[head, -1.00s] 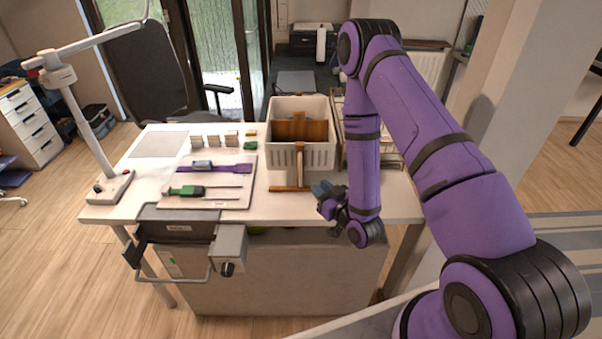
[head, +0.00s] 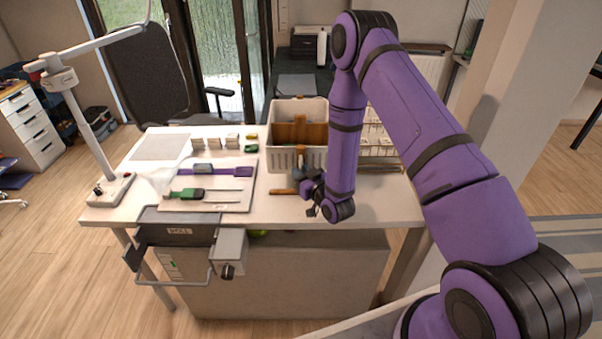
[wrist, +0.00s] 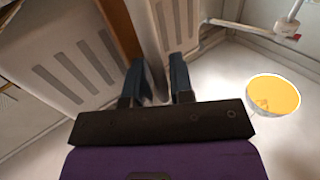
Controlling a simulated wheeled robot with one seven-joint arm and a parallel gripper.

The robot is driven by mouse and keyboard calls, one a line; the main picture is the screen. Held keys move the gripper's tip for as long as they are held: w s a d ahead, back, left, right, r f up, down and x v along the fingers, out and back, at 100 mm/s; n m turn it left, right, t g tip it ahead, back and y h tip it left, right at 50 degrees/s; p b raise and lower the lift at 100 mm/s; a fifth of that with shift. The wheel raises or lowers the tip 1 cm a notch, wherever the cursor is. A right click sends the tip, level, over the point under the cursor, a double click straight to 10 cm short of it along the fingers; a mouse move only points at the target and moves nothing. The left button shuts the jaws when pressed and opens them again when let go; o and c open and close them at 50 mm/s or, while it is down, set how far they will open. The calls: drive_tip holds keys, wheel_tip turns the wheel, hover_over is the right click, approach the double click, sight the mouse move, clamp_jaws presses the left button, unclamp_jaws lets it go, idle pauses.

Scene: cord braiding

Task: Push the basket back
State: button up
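The basket (head: 282,158) is a white bin with slotted walls at the back right of the white table. It stands upright with brown boards inside. In the wrist view its slotted wall (wrist: 75,75) fills the upper left. My gripper (head: 303,176) is at the basket's front side, low over the table. In the wrist view my gripper (wrist: 160,75) has two dark blue fingers with a narrow gap between them and nothing held there. The fingertips are close to the wall; I cannot tell whether they touch.
A brown wooden bar (head: 284,191) lies in front of the basket, and a wire rack (head: 380,145) stands to its right. A tool mat (head: 225,202) lies left. Small blocks (head: 215,142) sit behind the mat. A round yellow-filled object (wrist: 273,95) shows in the wrist view.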

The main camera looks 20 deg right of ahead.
sight(302, 135)
clamp_jaws()
drive_tip(key=w+d, duration=0.2)
drive_tip(key=w, duration=0.4)
drive_tip(key=w+d, duration=0.2)
drive_tip(key=w, duration=0.5)
drive_tip(key=w+d, duration=0.2)
drive_tip(key=w, duration=0.5)
drive_tip(key=shift+d, duration=0.3)
drive_tip(key=shift+w+r, duration=0.1)
drive_tip(key=shift+w, duration=0.05)
drive_tip(key=shift+d, duration=0.1)
unclamp_jaws()
drive_tip(key=shift+w, duration=0.1)
